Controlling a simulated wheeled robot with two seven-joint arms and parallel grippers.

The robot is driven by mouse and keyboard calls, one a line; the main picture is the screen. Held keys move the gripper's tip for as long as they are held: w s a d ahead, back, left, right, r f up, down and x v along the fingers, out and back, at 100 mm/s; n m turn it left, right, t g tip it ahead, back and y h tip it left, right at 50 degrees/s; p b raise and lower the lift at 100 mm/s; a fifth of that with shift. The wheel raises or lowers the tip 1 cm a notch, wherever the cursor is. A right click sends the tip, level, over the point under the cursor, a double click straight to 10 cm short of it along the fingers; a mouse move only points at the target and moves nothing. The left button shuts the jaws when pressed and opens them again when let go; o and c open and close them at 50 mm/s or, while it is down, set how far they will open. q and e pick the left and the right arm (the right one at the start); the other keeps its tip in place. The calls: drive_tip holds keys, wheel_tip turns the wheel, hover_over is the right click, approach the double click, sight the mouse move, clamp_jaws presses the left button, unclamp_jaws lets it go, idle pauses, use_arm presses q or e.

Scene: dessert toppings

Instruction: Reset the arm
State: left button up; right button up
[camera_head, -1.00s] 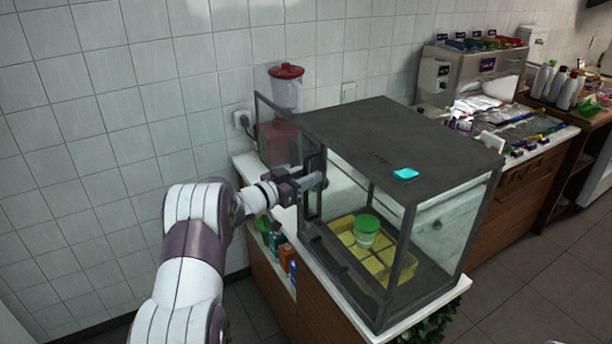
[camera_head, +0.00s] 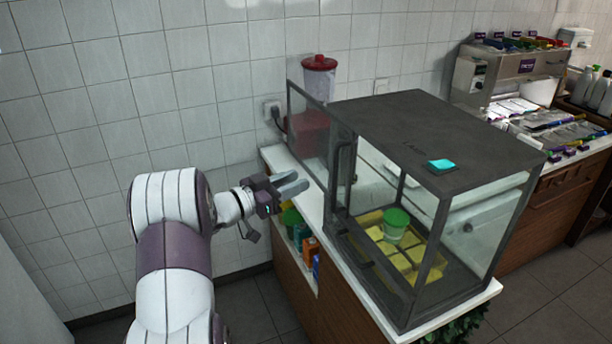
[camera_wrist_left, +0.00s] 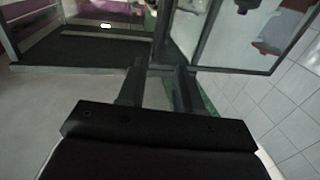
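My left gripper (camera_head: 292,183) is in the air to the left of the glass display case, apart from it. Its two fingers are parted and nothing is between them; the left wrist view shows the gap between the fingers (camera_wrist_left: 157,90). The case (camera_head: 440,140) has a dark top, and its framed glass door (camera_head: 318,135) stands swung open to the left. A cup with a green lid (camera_head: 396,222) stands in the yellow divided tray (camera_head: 372,218) inside the case. My right gripper is in neither view.
A red-lidded container (camera_head: 319,77) stands behind the open door by the tiled wall. The white counter (camera_head: 308,197) lies below my gripper, with small boxes (camera_head: 310,247) on a shelf under it. A steel topping station (camera_head: 505,75) is at the back right.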

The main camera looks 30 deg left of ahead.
use_arm(q)
drive_tip(key=a+f+n+g+y, duration=0.2)
drive_tip(key=a+f+n+y, duration=0.2)
drive_tip(key=a+f+y, duration=0.4)
drive_tip(key=s+d+f+n+g+y, duration=0.1)
drive_tip(key=s+f+n+g+y, duration=0.1)
drive_tip(key=s+f+g+y, duration=0.25)
drive_tip(key=s+d+f+g+h, duration=0.2)
drive_tip(key=s+d+g, duration=0.6)
drive_tip(key=s+d, duration=1.2)
drive_tip(key=d+h, duration=0.2)
drive_tip(key=d, duration=0.2)
drive_tip(key=shift+s+m, duration=0.25)
drive_tip(key=shift+m, duration=0.15)
